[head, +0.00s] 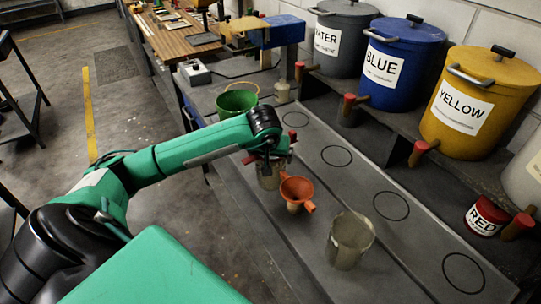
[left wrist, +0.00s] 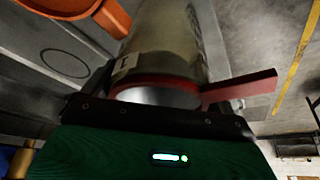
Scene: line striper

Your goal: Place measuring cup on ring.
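A greyish cylindrical cup (head: 268,178), which looks like the measuring cup, stands under my left gripper (head: 268,155) in the head view. In the left wrist view the cup (left wrist: 170,50) fills the top middle, with a red rim and a red bar like a handle on its right. The gripper is right at the cup's rim; its fingertips are hidden, so I cannot tell whether it grips. Several black outlined rings lie on the grey bench strip, including a near ring (head: 463,272), a middle ring (head: 391,206) and a far ring (head: 337,156). My right gripper is not in view.
An orange funnel (head: 297,190) and a metal jug (head: 349,240) stand close to the cup. A green bucket (head: 237,102) is behind it. Blue (head: 403,55) and yellow (head: 480,100) drums and a red can (head: 486,216) line the right side. The ringed strip is clear.

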